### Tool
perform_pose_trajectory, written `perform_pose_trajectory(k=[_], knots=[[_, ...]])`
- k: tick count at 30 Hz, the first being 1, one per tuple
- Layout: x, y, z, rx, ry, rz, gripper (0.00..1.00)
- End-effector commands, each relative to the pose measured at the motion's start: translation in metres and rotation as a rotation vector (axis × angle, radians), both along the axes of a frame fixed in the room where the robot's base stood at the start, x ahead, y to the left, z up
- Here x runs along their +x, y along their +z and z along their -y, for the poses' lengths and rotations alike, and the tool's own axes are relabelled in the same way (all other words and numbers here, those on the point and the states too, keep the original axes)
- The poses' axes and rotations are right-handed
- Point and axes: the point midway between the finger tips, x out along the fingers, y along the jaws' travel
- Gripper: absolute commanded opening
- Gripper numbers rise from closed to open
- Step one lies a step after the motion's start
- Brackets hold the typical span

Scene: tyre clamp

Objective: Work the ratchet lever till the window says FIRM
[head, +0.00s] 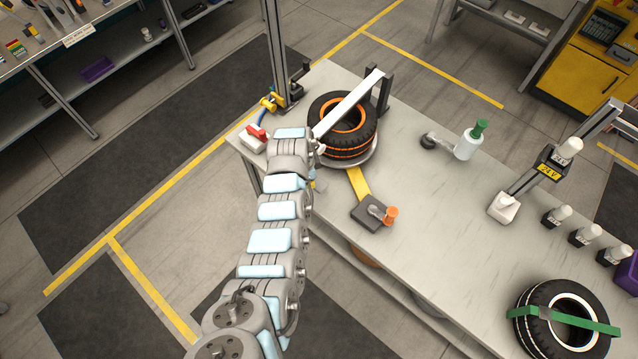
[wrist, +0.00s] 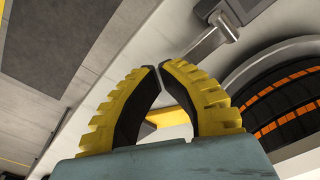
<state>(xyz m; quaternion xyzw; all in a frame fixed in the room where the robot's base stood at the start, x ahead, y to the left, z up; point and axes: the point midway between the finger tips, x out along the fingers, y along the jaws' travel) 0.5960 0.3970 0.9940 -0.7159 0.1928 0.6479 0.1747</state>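A tyre with orange bands (head: 338,140) lies on its side at the bench's far end, a pale bar (head: 355,100) across its top. A yellow strap (head: 358,184) runs from the tyre to a dark block (head: 368,216) with an orange-ended handle (head: 390,214), which looks like the ratchet lever. No window text is legible. My gripper (wrist: 156,67) has its yellow fingers bowed inward with the tips almost touching and nothing seen between them. In the wrist view the tyre (wrist: 280,105) is at right and a grey metal bar (wrist: 207,42) lies beyond the tips. In the head view my arm hides the fingers.
A red-topped white block (head: 254,138) stands at the bench's left corner beside a dark post (head: 275,50). A green-capped bottle (head: 470,142), a 24 V stand (head: 550,165) and a green-strapped tyre (head: 562,318) stand to the right. The bench middle (head: 445,215) is clear.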

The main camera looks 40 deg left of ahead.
Motion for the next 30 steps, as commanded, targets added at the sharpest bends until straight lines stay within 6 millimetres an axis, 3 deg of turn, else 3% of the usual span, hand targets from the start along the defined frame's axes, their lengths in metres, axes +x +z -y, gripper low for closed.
perform_pose_trajectory(k=[21, 30], knots=[[-0.006, 0.073, -0.005, 0.003, 0.0, 0.003, 0.0], [-0.008, 0.087, -0.006, 0.001, 0.0, 0.0, 0.0]])
